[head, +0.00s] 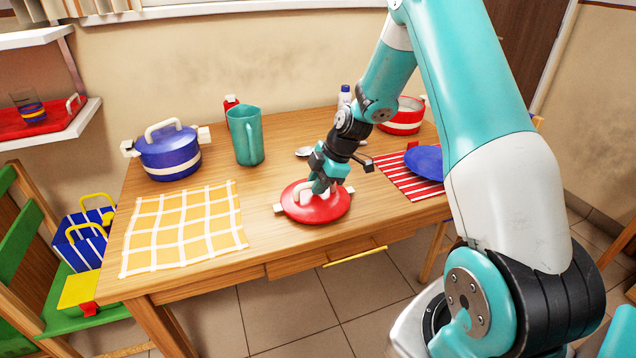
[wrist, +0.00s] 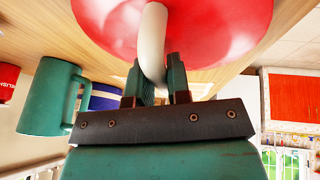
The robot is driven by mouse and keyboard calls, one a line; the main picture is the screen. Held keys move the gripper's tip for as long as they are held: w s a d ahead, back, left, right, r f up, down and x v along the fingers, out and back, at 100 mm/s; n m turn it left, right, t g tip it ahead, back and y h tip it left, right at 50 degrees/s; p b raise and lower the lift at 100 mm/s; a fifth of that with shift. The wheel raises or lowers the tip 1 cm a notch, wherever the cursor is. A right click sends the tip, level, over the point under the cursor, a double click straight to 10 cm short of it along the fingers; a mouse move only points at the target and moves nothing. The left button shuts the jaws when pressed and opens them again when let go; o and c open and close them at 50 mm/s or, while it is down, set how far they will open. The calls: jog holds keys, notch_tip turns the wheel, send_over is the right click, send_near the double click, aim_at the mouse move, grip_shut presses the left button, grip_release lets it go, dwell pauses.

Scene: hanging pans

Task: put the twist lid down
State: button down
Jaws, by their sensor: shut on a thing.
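The red twist lid (head: 330,211), round with a white loop handle and pale tabs at its sides, is at the front middle of the wooden table (head: 225,275). It looks level, at or just above the tabletop; I cannot tell whether it touches. My gripper (head: 319,187) is above it, pointing down, and shut on the white handle. In the wrist view the gripper (wrist: 160,78) has its two fingers on either side of that handle, with the red lid (wrist: 225,30) beyond. Part of the lid's top is hidden by the fingers.
A yellow checked cloth (head: 185,228) lies left of the lid. A blue pot (head: 170,155) and a green jug (head: 246,140) stand behind. A striped cloth (head: 392,180) with a blue disc (head: 428,162) lies right. A red pot (head: 402,116) and white bottle (head: 345,96) stand at the back.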

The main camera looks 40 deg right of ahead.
jog(key=c, duration=1.1)
grip_release()
jog(key=v, duration=1.1)
jog(key=s+a+r+m+g, duration=0.15)
jog(key=s+a+r, duration=0.25)
jog(key=a, duration=0.5)
jog(key=s+a+r+m, duration=0.2)
jog(key=s+a+r, duration=0.25)
jog(key=a, duration=0.55)
jog(key=s+a+m, duration=0.1)
jog(key=s+a, duration=0.2)
jog(key=s, duration=0.2)
jog(key=s+a+r+m+g, duration=0.1)
jog(key=s+a+m, duration=0.1)
jog(key=s, duration=0.4)
jog(key=s+a+m, duration=0.1)
jog(key=s+a, duration=0.3)
jog(key=s, duration=0.1)
jog(key=shift+s+r+m+g, duration=0.3)
jog(key=shift+m+g, duration=0.05)
